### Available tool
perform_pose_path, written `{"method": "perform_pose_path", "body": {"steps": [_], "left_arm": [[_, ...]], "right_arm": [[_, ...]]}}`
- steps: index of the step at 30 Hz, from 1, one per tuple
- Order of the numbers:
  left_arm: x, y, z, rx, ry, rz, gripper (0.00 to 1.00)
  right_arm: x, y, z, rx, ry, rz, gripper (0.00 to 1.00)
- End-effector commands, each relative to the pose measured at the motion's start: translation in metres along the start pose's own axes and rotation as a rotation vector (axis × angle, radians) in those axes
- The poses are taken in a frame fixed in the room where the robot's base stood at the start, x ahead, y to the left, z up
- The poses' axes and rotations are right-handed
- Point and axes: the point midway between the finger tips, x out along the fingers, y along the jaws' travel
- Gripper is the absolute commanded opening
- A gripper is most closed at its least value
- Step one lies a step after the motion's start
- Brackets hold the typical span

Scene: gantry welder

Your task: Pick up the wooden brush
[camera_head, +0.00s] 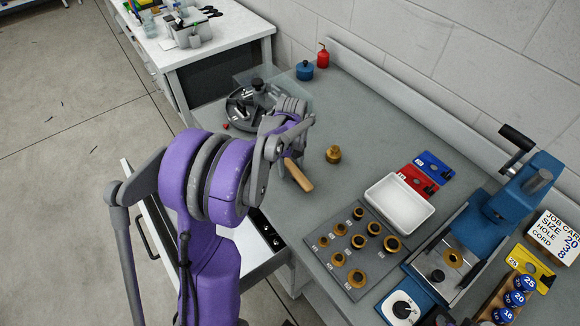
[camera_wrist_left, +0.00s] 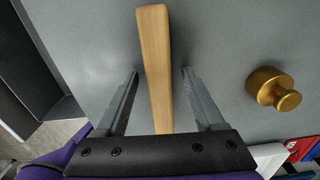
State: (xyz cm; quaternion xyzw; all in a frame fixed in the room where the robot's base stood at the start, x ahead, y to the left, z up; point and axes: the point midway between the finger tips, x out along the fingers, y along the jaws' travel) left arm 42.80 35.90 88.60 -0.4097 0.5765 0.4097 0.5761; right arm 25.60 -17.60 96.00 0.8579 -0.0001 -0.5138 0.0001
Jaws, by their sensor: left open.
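The wooden brush shows as a light wooden handle (camera_head: 298,174) on the grey workbench in the head view, partly hidden behind my left arm. In the left wrist view the handle (camera_wrist_left: 156,65) runs lengthwise between the two fingers of my left gripper (camera_wrist_left: 158,85). The fingers stand apart on either side of it, with a gap at each side. The brush's other end is hidden by the gripper. In the head view my left gripper (camera_head: 283,150) is largely covered by its own arm links. My right gripper is not in view.
A brass knob-shaped piece (camera_head: 333,154) stands right of the handle. A round dark tray (camera_head: 245,108) lies behind it. A white tray (camera_head: 399,204), a plate of brass rings (camera_head: 322,256) and a blue press (camera_head: 520,190) are to the right. An open drawer (camera_head: 262,262) juts out in front.

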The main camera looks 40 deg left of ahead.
Motion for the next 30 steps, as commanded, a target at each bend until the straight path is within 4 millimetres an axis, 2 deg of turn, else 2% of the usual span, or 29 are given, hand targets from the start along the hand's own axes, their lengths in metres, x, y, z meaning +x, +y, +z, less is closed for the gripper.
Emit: {"method": "perform_pose_path", "body": {"steps": [4,15,16,26,30], "left_arm": [[-0.0002,0.0000,0.0000,0.000,0.000,0.000,0.70],[-0.0005,-0.0001,0.0001,0.000,0.000,0.000,0.03],[-0.0005,-0.0001,0.0001,0.000,0.000,0.000,0.00],[-0.0008,0.0000,0.0001,0.000,0.000,0.000,0.00],[-0.0092,-0.0002,0.0002,0.000,0.000,0.000,0.00]], "right_arm": [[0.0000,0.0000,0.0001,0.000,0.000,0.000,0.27],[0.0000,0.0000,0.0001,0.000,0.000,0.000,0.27],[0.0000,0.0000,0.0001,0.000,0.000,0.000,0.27],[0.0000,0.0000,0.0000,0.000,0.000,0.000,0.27],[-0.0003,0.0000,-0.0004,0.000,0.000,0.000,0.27]]}}
